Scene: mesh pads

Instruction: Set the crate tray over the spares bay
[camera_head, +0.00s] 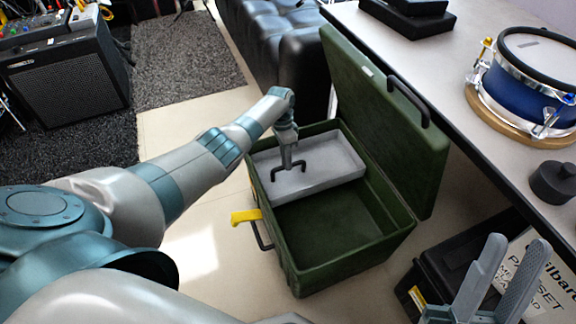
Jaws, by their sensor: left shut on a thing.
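A dark green crate (347,272) stands open on the floor in the middle, its lid (385,120) raised on the right. A light grey crate tray (335,160) sits inside the crate's mouth over the far end. My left gripper (288,164) is above the tray, shut on its dark handle. The near end of the crate is an uncovered bay (335,228) that looks empty. I see no label for the spares bay. Whether the tray rests on anything cannot be told. My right gripper (511,275) is at the bottom right, its two fingers apart and empty.
A yellow latch or tag (245,216) and a dark handle stick out on the crate's left side. A table (450,75) with a blue drum (520,85) runs along the right. A black box (440,270) stands below it. Pale floor is free left of the crate.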

